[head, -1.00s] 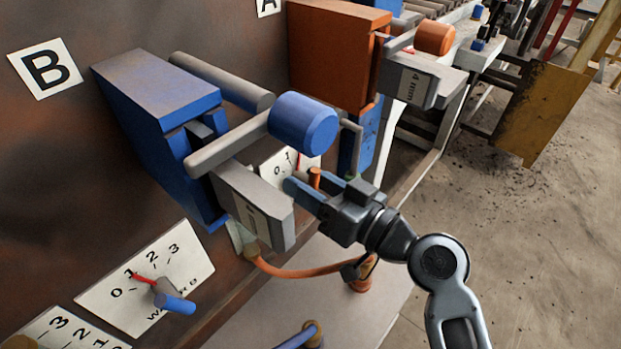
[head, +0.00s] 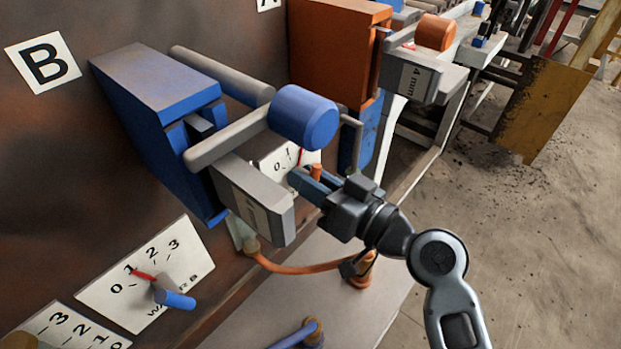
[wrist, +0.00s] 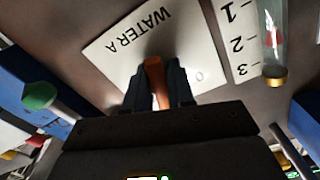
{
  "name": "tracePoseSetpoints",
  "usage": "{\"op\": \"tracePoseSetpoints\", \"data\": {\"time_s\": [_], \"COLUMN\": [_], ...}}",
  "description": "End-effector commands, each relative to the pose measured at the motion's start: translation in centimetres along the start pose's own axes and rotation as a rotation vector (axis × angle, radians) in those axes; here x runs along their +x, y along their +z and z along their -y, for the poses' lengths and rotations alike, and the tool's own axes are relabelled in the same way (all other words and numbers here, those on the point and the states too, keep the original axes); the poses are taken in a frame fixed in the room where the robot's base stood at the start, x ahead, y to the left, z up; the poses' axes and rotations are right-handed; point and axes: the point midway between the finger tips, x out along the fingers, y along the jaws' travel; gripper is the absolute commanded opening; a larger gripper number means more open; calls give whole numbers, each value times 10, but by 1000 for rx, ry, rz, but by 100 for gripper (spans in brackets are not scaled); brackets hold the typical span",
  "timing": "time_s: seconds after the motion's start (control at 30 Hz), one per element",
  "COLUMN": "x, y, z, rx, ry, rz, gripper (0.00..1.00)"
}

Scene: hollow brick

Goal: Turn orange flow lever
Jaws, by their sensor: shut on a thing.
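The orange flow lever (wrist: 154,84) shows in the wrist view between the two dark fingers of my gripper (wrist: 158,88), in front of a white dial plate marked WATER A (wrist: 125,45). The fingers are shut on the lever. In the head view, my gripper (head: 307,180) reaches in beside the blue-handled machine, and a bit of the orange lever shows at its fingertips. The dial plate (head: 277,163) is partly hidden there by the blue handle and the grey block; a red pointer shows on it near the 1.
A blue cylinder handle (head: 303,117) and a grey block (head: 255,203) stand close left of my gripper. A blue lever (head: 175,299) sits on the lower-left WATER B dial (head: 120,290). An orange hose (head: 300,269) runs below. The floor at right is open.

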Motion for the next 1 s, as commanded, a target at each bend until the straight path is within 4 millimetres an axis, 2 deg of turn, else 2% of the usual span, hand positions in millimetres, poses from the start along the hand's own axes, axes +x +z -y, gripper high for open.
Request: {"op": "tracePoseSetpoints", "data": {"time_s": [0.4,0.43,0.67,0.7,1.0], "x": [0,0,0,0,-5], "y": [0,0,0,0,1], "z": [0,0,0,0,-1], "rx": [61,61,60,60,60], "ry": [1,1,1,1,1], "rz": [0,0,0,0,0], "gripper": [0,24,46,49,49]}}
